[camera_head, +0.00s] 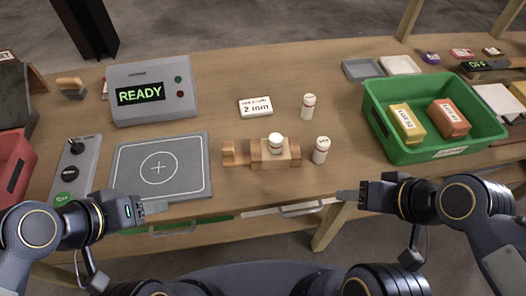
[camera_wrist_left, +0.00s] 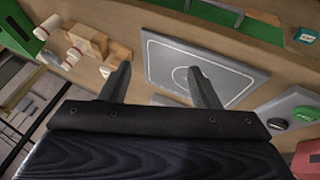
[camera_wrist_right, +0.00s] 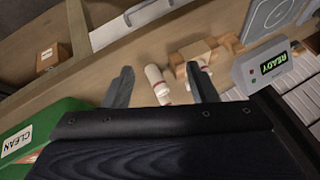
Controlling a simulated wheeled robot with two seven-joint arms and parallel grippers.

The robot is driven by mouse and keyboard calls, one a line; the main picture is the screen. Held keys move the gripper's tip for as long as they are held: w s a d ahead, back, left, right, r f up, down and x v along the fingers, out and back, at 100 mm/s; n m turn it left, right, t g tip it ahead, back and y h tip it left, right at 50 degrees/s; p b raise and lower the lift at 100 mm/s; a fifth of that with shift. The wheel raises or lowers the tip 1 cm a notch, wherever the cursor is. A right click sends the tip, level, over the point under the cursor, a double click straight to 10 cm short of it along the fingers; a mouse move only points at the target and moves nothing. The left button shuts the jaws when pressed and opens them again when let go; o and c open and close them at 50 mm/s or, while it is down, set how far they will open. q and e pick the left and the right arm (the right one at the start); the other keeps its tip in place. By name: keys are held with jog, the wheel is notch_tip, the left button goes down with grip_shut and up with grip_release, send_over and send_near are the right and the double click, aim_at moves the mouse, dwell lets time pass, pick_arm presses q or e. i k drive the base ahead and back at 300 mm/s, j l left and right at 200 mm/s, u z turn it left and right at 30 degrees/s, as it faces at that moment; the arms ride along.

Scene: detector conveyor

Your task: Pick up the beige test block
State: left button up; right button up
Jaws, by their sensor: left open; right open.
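A yellow-tan block (camera_head: 407,122) with a white label lies in the green bin (camera_head: 440,155) at the right, left of an orange-red block (camera_head: 448,118). A paler beige block (camera_head: 519,90) is partly cut off at the right edge. I cannot tell which is the beige test block. My left gripper (camera_head: 152,208) is open and empty at the table's front edge, before the grey plate. My right gripper (camera_head: 348,196) is open and empty near the front edge, left of the bin. The right wrist view shows its spread fingers (camera_wrist_right: 160,85).
A grey plate (camera_head: 190,185) with a circle and cross lies front left. Behind it stands the READY box (camera_head: 180,85). A wooden holder (camera_head: 260,155) carries a white bottle (camera_head: 275,144). Two more bottles (camera_head: 308,107) (camera_head: 321,150) stand beside it. A red bin (camera_head: 12,190) is far left.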

aim_at(259, 157)
jog(key=u, duration=1.7)
jog(key=k+l+u, duration=0.95)
jog(key=k, duration=0.1)
